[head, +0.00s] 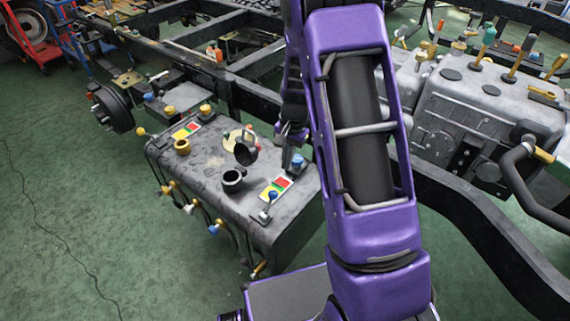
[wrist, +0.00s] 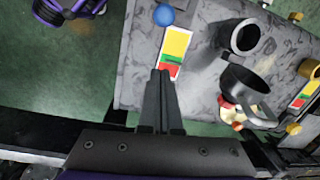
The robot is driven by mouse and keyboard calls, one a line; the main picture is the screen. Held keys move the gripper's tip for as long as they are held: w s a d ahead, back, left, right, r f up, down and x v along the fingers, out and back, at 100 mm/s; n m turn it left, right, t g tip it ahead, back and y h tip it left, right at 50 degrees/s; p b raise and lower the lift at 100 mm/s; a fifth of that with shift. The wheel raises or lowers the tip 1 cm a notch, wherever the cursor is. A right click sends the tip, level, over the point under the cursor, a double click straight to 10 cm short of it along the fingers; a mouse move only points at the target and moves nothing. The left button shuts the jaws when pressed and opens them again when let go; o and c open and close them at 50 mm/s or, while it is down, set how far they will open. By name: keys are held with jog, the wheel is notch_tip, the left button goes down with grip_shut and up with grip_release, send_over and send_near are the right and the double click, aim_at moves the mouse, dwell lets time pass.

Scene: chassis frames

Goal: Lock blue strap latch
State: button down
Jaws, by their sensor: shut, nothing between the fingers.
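The blue ball knob (head: 272,195) of a small latch stands at the near right corner of the grey tank top, beside a yellow, red and green label (head: 278,186). In the wrist view the blue knob (wrist: 164,16) is at the top, past the yellow end of the label (wrist: 175,48). My gripper (wrist: 160,73) is shut and empty, its tips over or close to the red-green end of the label, apart from the knob. In the head view my gripper (head: 288,160) is partly hidden by my arm. Whether the tips touch the tank is unclear.
The grey tank (head: 205,165) carries an open black filler neck (head: 233,178) with its raised black lid (head: 245,152). A second colored label (head: 186,130) and yellow knobs (head: 182,146) lie farther left. Dark chassis rails (head: 480,215) run behind and right.

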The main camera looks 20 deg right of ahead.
aim_at(270, 201)
jog(key=f, duration=0.2)
jog(key=f+b, duration=0.1)
jog(key=f, duration=0.4)
jog(key=shift+a+f, duration=0.4)
jog(key=shift+s+a+r, duration=0.8)
jog(key=shift+s+a, duration=0.05)
jog(key=shift+s, duration=0.05)
jog(key=shift+s+a+r, duration=0.25)
jog(key=shift+s+a, duration=0.1)
jog(key=shift+s, duration=0.1)
jog(key=shift+s+a+r+t+h, duration=0.1)
jog(key=shift+a+r+t+h, duration=0.05)
jog(key=shift+t+h, duration=0.2)
jog(key=shift+s+a+r+t+h+p, duration=0.3)
jog(key=shift+t+h+p, duration=0.25)
jog(key=shift+h+p, duration=0.25)
